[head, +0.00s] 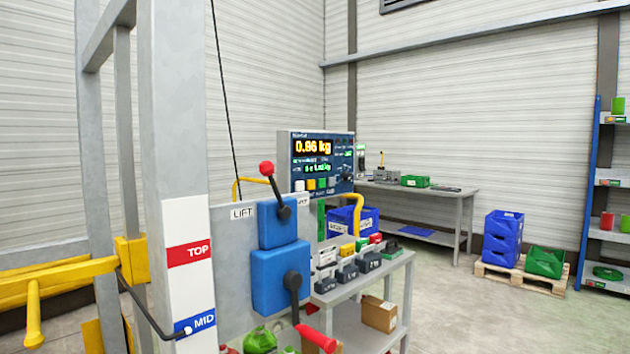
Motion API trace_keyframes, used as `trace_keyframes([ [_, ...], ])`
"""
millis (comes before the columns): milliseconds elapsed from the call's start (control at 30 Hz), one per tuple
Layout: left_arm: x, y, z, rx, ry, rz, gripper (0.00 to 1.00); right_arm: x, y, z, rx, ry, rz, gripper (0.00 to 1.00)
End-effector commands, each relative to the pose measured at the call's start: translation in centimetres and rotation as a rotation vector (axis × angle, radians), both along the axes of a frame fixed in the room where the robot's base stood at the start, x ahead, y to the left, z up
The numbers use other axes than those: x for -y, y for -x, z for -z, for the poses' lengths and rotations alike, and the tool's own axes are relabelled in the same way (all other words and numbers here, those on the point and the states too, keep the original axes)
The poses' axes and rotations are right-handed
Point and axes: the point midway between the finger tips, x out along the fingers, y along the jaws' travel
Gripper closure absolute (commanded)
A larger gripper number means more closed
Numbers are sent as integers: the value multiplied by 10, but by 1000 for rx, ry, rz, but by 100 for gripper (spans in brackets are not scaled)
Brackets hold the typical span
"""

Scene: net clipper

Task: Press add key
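A dark control panel with a lit display (315,150) stands behind the lift levers, near the middle of the head view. Its upper line reads about 0.86 kg in orange; the smaller green line below is hard to read. A row of small coloured keys (315,184) runs along the panel's lower part, with white, yellow and green ones among them. The key labels are too small to read, so I cannot tell which is the add key. Neither of my grippers is in view.
A lift post (180,150) with TOP and MID marks and a blue lever box (282,278) with red-knobbed levers stand in front. A workbench (455,196) and blue crates (502,240) stand behind. Open floor lies to the right.

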Motion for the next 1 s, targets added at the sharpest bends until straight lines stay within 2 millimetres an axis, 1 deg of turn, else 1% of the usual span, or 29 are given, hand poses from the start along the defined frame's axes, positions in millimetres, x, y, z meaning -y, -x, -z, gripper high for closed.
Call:
trace_keyframes([
  [33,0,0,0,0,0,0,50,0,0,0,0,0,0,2],
  [67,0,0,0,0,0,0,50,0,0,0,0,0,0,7],
  [100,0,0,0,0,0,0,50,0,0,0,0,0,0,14],
  [167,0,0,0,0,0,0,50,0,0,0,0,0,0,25],
  [200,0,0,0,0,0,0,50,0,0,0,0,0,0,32],
  [367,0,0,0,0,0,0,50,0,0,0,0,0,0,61],
  [500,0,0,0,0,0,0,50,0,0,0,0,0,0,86],
  [567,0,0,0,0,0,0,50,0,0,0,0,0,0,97],
  [600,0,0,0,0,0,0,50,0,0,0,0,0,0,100],
  [1000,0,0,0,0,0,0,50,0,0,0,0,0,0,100],
])
